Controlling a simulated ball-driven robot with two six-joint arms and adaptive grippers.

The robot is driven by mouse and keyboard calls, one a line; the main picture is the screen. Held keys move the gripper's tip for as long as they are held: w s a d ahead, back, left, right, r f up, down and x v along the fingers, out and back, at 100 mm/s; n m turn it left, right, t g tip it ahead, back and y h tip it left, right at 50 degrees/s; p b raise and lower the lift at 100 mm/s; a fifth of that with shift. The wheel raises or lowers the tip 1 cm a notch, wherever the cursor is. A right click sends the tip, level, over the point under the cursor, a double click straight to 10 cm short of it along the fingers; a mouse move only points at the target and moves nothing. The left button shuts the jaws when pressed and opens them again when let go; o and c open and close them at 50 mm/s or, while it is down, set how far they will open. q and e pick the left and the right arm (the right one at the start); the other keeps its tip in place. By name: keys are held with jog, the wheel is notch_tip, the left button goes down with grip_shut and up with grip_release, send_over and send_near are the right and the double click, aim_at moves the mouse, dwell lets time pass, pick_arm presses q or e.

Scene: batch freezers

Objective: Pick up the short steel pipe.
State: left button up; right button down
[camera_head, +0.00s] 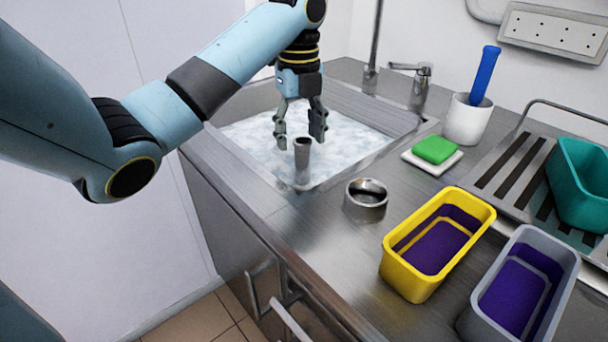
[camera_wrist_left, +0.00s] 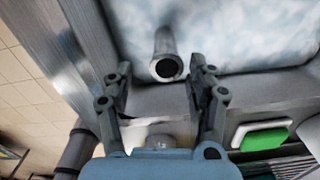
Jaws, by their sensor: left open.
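The short steel pipe (camera_head: 302,166) stands roughly upright at the near side of the sink, its open top end upward. My left gripper (camera_head: 300,139) hangs pointing down over the sink with its two fingers spread, close to the pipe's top. In the left wrist view the pipe (camera_wrist_left: 164,45) shows its dark open end between the tips of the left gripper (camera_wrist_left: 160,66), with a gap on both sides. The gripper is open and holds nothing. The pipe's foot is hard to make out against the sink. My right gripper is not in view.
The sink (camera_head: 350,168) holds whitish, icy contents. On the steel counter are a round steel cup (camera_head: 366,206), a green sponge (camera_head: 435,149), a white pot (camera_head: 466,121) with a blue-handled tool, a yellow tub (camera_head: 399,268) and a grey tub (camera_head: 556,258). A tap (camera_head: 420,88) stands behind.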

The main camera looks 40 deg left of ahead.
aim_at(301, 141)
pick_arm(q)
notch_tip(301, 141, down, 2)
jog(key=shift+w+b, duration=0.15)
jog(key=shift+b, duration=0.25)
jog(key=shift+f+b, duration=0.25)
jog(key=shift+b, duration=0.05)
jog(key=shift+f+b, duration=0.3)
jog(key=shift+b, duration=0.05)
jog(key=f+b, duration=0.1)
jog(key=f, duration=0.1)
jog(key=f+b, duration=0.1)
jog(key=shift+w+a+f+b, duration=0.1)
jog(key=shift+w+f+b, duration=0.15)
jog(key=shift+b, duration=0.05)
jog(key=shift+f, duration=0.3)
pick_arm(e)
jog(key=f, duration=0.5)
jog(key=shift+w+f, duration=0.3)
pick_arm(q)
jog(key=shift+c, duration=0.4)
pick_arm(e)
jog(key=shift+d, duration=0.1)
pick_arm(q)
jog(key=c, duration=1)
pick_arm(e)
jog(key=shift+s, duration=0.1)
